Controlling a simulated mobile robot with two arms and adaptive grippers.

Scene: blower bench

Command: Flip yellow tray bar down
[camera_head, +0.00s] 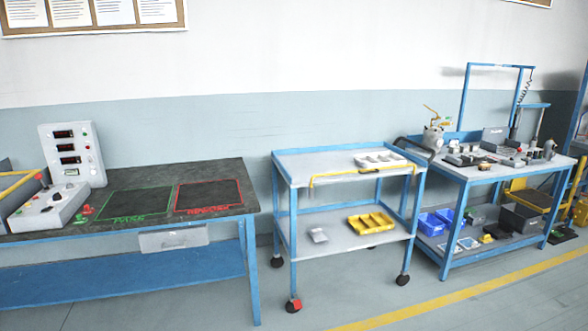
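A bent yellow bar (362,171) runs along the front of the upper shelf of a blue wheeled cart (302,165). It spans most of the shelf's width, near the shelf's front edge. A white compartment tray (380,160) lies on that shelf behind the bar. A yellow compartment tray (371,223) lies on the cart's lower shelf. Another yellow bar (16,186) shows at the far left edge, by the bench; its far part is cut off. Neither of my grippers is in view.
A dark bench (140,200) with green and red marked areas and a control box (72,155) stands left. A cluttered workbench (510,172) stands right of the cart. The floor in front is clear.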

